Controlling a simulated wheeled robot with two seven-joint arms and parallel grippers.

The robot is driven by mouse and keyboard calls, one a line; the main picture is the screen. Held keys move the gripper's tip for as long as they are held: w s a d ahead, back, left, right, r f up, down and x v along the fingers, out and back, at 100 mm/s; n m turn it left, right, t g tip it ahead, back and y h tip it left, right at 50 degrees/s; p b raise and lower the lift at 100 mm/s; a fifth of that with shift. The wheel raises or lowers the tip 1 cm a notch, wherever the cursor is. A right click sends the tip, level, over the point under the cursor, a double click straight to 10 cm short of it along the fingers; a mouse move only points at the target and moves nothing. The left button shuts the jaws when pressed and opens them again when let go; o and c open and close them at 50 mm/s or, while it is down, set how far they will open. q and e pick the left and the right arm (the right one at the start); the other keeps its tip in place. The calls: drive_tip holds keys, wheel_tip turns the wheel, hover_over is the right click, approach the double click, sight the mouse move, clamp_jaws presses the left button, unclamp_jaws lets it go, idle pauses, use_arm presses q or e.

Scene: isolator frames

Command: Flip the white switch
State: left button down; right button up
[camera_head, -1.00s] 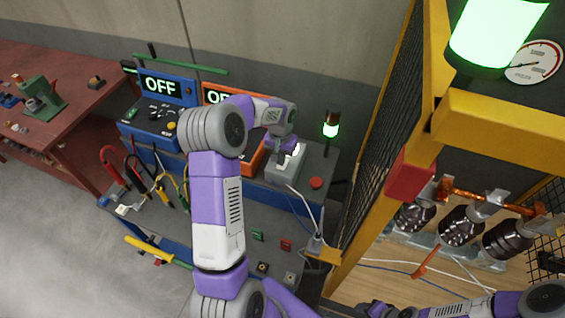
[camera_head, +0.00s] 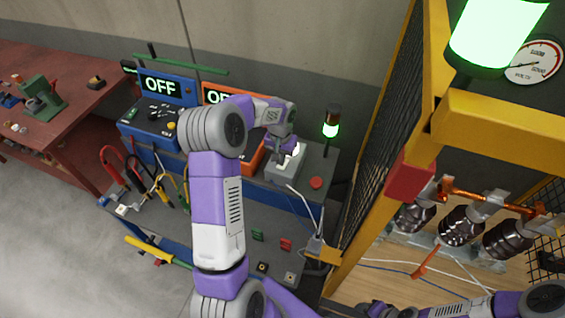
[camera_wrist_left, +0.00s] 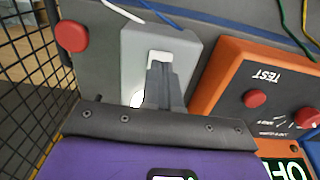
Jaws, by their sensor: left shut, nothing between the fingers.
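The white switch (camera_wrist_left: 158,58) sits on a light grey box, and it shows in the left wrist view just past my fingertips. A bright white patch also shows beside the fingers, lower on the box. My left gripper (camera_wrist_left: 160,72) is shut and empty, with its fingers over the switch, partly hiding it. They look very close or touching; I cannot tell which. In the head view the grey box (camera_head: 283,174) stands on the bench's right end, under my left gripper (camera_head: 280,155). My right arm shows at the bottom right; its gripper's jaws cannot be made out.
A red button (camera_head: 316,183) is right of the box. An orange TEST panel (camera_wrist_left: 262,95) with red knobs stands beside it. A blue panel (camera_head: 150,125) reads OFF. A green-lit beacon (camera_head: 331,128) stands behind. A yellow-framed mesh cage (camera_head: 375,150) closes off the right side.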

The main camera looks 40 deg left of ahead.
use_arm(q)
drive_tip(key=shift+f+b, duration=0.8)
drive_tip(key=shift+f, duration=0.25)
idle(0.5)
drive_tip(key=shift+r, duration=0.2)
drive_tip(key=shift+r+p, duration=0.5)
drive_tip(key=shift+p, duration=0.05)
drive_tip(key=shift+r+p, duration=1.85)
drive_tip(key=shift+r, duration=1.05)
drive_tip(key=shift+f, duration=0.1)
